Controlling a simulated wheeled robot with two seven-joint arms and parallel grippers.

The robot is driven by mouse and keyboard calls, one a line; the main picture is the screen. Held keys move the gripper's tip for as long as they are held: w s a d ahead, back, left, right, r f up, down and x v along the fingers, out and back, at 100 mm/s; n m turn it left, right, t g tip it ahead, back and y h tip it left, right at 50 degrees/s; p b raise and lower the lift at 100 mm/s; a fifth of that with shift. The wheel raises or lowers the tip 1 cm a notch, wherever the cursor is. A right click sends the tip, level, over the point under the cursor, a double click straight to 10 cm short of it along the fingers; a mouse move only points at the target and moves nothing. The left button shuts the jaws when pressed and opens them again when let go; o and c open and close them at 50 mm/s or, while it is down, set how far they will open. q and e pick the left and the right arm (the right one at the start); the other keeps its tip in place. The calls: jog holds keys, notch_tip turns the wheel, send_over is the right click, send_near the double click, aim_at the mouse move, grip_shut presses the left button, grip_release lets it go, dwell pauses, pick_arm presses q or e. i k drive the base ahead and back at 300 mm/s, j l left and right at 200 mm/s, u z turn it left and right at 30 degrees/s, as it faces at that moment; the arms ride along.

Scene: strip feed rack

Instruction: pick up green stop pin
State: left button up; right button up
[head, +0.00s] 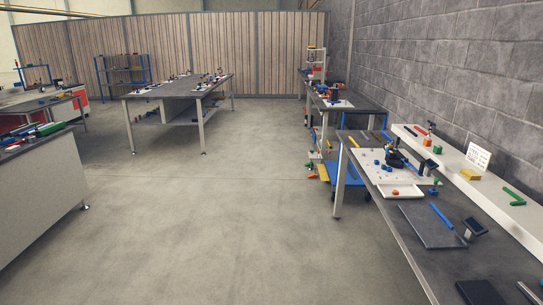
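Neither of my grippers is in view. Several green things show, and I cannot tell which is the green stop pin. A long green piece (514,196) lies on the white ledge along the right wall. A small green block (437,150) sits further back on the same ledge. A tiny green piece (436,182) shows near the right corner of the white board. On the left workbench lies a green bar (50,129) among other coloured parts.
The right bench (395,232) carries a white board (370,168) with small blue parts, a grey mat (425,225) and a blue bar (441,215). A long table (178,89) stands in the middle back. The concrete floor (215,200) between the benches is clear.

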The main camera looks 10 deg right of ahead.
aim_at(436, 180)
jog(key=i+l, duration=0.15)
jog(key=i, duration=0.35)
jog(key=i+l, duration=0.2)
jog(key=i, duration=0.35)
jog(key=i+l, duration=0.15)
jog(key=i, duration=2.1)
jog(key=i+j, duration=0.1)
jog(key=i, duration=1.65)
jog(key=i+z, duration=0.1)
jog(key=z, duration=0.7)
jog(key=i+j+z, duration=0.1)
jog(key=z, duration=0.3)
jog(key=i+j+z, duration=0.1)
jog(key=z, duration=0.3)
